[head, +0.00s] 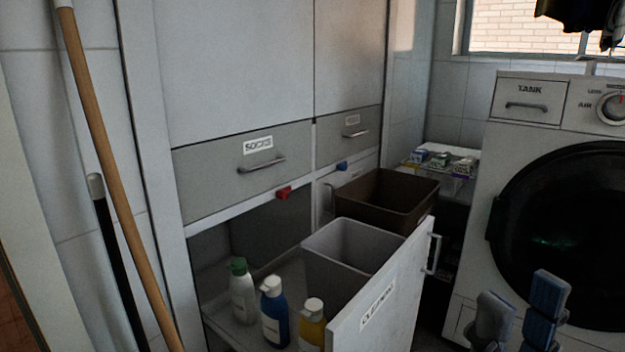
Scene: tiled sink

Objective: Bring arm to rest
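My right gripper (517,312) is at the lower right edge of the head view, in front of the washer or dryer. Its two blue-grey fingers stand apart with nothing visible between them. The rest of the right arm is below the picture. My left gripper is not in view.
An open cabinet door (385,300) juts out left of my gripper. Behind it are a grey bin (320,250), a brown bin (365,185) and three bottles (272,312). The machine (470,300) stands close at right. Two poles (110,150) lean at left.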

